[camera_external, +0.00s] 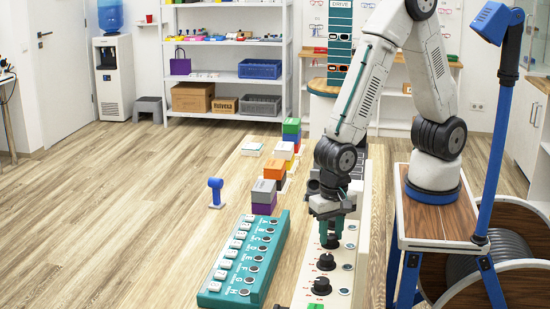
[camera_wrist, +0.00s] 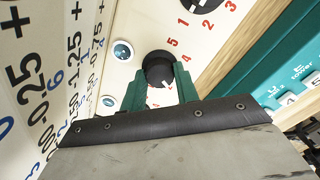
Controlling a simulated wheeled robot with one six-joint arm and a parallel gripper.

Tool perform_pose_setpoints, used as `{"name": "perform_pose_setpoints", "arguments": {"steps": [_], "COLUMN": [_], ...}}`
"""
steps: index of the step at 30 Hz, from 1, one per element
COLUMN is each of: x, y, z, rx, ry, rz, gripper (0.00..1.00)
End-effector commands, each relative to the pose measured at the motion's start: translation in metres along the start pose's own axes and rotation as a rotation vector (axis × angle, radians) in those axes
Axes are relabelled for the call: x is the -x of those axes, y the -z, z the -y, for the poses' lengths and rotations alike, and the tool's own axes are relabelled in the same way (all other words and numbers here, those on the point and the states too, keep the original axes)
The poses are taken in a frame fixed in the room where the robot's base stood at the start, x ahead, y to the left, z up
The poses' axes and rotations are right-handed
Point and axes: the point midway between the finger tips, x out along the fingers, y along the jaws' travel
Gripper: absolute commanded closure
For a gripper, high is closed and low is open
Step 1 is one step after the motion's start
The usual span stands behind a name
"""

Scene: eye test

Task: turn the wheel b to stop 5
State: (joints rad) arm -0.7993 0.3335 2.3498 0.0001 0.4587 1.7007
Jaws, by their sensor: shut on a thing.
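A cream panel (camera_external: 343,302) carries a row of black wheels. Nearer wheels on it are one black wheel (camera_external: 326,262), another (camera_external: 321,285) and a third at the bottom edge. My gripper (camera_external: 331,222) points down over a farther wheel (camera_external: 331,242). In the wrist view my gripper (camera_wrist: 160,74) has its green fingers on either side of this black wheel (camera_wrist: 158,67) and is shut on it. Red stop numbers, 5 and 4 among them, show beside it. The wheel's letter is not readable and its pointer is not clear.
A second wheel (camera_wrist: 198,4) with red numbers lies close by. Round buttons (camera_wrist: 122,51) sit beside the wheels. A teal lettered box (camera_external: 232,287) stands left of the panel, with stacked coloured blocks (camera_external: 264,193) behind. A blue lamp post (camera_external: 497,150) rises at the right.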

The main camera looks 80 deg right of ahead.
Motion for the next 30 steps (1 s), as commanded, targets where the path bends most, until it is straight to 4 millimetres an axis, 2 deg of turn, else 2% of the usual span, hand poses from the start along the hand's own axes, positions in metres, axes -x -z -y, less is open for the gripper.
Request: {"name": "perform_pose_setpoints", "arguments": {"steps": [6,14,15,17,26,30], "x": [0.0,0.001,0.001,0.001,0.002,0.015], "y": [0.0,0.0,0.0,0.0,0.0,0.0], "z": [0.001,0.001,0.001,0.001,0.001,0.001], "rx": [0.119,0.123,0.122,0.122,0.122,0.122], "ry": [0.001,0.002,0.002,0.002,0.002,0.004], "rz": [0.0,0.0,0.0,0.0,0.0,0.0], "gripper": [0.92,0.92,0.64,0.48,0.48,0.48]}}
